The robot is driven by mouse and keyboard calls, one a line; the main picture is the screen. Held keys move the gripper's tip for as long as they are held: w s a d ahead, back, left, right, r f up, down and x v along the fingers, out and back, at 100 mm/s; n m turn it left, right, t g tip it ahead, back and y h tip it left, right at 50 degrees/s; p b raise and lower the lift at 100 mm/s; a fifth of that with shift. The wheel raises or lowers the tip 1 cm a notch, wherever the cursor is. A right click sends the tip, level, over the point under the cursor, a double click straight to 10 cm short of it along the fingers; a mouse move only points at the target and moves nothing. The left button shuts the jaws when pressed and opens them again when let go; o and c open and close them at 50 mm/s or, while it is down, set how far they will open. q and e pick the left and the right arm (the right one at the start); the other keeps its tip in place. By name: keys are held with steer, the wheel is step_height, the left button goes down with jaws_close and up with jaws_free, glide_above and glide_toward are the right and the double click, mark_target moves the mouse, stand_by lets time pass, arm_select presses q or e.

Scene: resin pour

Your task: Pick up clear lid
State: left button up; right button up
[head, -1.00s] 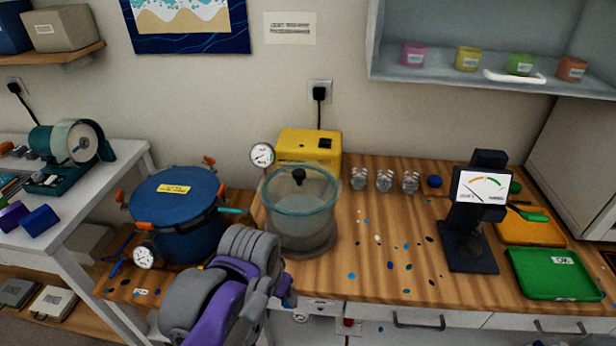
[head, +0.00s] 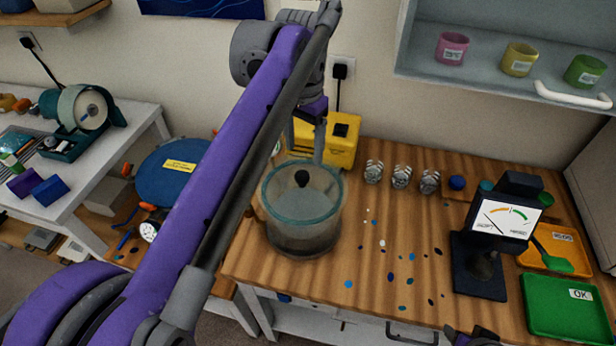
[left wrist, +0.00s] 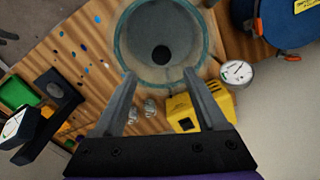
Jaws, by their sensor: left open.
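The clear lid (head: 283,195), with a teal rim and a black knob (head: 302,178), sits on the clear round chamber (head: 300,238) on the wooden bench. In the left wrist view the lid (left wrist: 150,28) and its knob (left wrist: 161,53) are seen from above. My left gripper (head: 319,150) is above and behind the lid in the head view. In the left wrist view its fingers (left wrist: 158,76) are apart and empty, with the knob just beyond the gap between the tips. A dark part at the bottom edge (head: 470,337) seems to be my right gripper, mostly cut off.
A yellow pump (head: 345,140) stands close behind the chamber. A blue pressure pot (head: 165,170) is at left, partly behind my arm. Several small clear cups (head: 401,176), a scale (head: 480,262) and a green tray (head: 565,308) are at right. Coloured drops dot the bench between.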

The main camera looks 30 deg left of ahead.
mark_target(302, 175)
arm_select(q)
steer(key=f, duration=0.3)
steer(key=shift+s+f, duration=0.3)
steer(key=shift+s, duration=0.05)
steer(key=f, duration=0.5)
steer(key=shift+w+a+f, duration=0.15)
steer(key=shift+w+f, duration=0.05)
steer(key=shift+f, duration=0.1)
steer(key=shift+c, duration=0.2)
jaws_close()
steer(key=shift+r, duration=0.1)
stand_by(0.5)
